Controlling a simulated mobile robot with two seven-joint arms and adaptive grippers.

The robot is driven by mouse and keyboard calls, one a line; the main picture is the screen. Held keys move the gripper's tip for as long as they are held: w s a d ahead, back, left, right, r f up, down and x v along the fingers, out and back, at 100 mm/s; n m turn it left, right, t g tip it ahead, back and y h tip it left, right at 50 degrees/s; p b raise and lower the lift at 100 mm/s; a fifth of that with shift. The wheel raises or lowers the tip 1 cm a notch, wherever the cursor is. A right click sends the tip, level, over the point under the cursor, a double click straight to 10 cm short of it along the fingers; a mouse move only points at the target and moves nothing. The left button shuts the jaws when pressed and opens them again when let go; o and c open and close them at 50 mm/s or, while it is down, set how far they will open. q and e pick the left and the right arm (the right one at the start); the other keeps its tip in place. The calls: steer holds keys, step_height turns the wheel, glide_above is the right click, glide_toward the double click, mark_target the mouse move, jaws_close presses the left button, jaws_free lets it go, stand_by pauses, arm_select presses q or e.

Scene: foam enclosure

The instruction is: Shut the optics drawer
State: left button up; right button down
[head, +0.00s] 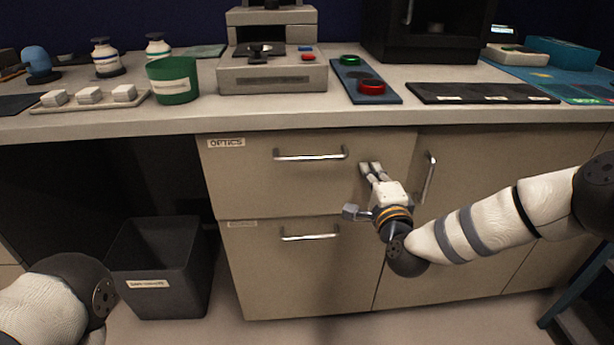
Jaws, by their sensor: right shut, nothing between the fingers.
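The optics drawer (245,178) is the upper drawer under the counter, with an "OPTICS" label at its top left and a silver bar handle (311,155). Its front looks about flush with the drawer below; I cannot tell if a small gap is left. My right gripper (370,168) is shut and empty, its fingertips at the right part of the drawer front, right of the handle. Whether they touch the front is not clear. Of my left arm only a part shows at the lower left; its gripper is out of view.
A lower drawer (290,275) with its own handle sits below. A cupboard door (480,190) with a vertical handle is right of the drawers. A dark waste bin (165,270) stands at the left. The counter (200,120) above holds a microscope base, a green cup and bottles.

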steer(key=s+p, duration=0.2)
steer(key=s, duration=1.4)
steer(key=s+a+f+n+g+y+p, duration=0.1)
steer(key=s+a+f+n+g+p, duration=0.1)
steer(key=s+f+n+g, duration=0.7)
steer(key=s+a+f+n+g+y+p, duration=0.1)
steer(key=s+f+n+g+y+p, duration=0.15)
steer(key=s+f, duration=0.75)
arm_select(q)
steer(key=w+r+t+p, duration=0.1)
steer(key=w+r+t, duration=0.2)
steer(key=w+r, duration=0.4)
steer(key=shift+v, duration=0.85)
arm_select(e)
steer(key=s+d+r+n+g+h, duration=0.1)
steer(key=s+d+n+g, duration=0.1)
steer(key=s, duration=0.6)
steer(key=s+d+r+n+g+h, duration=0.1)
steer(key=s+d+g, duration=0.3)
steer(key=s, duration=0.5)
steer(key=s+d+r+n+g+h, duration=0.2)
steer(key=s+r+g, duration=0.1)
steer(key=s, duration=0.5)
steer(key=shift+s+d+n, duration=0.15)
steer(key=shift+d+n, duration=0.2)
steer(key=shift+d, duration=0.05)
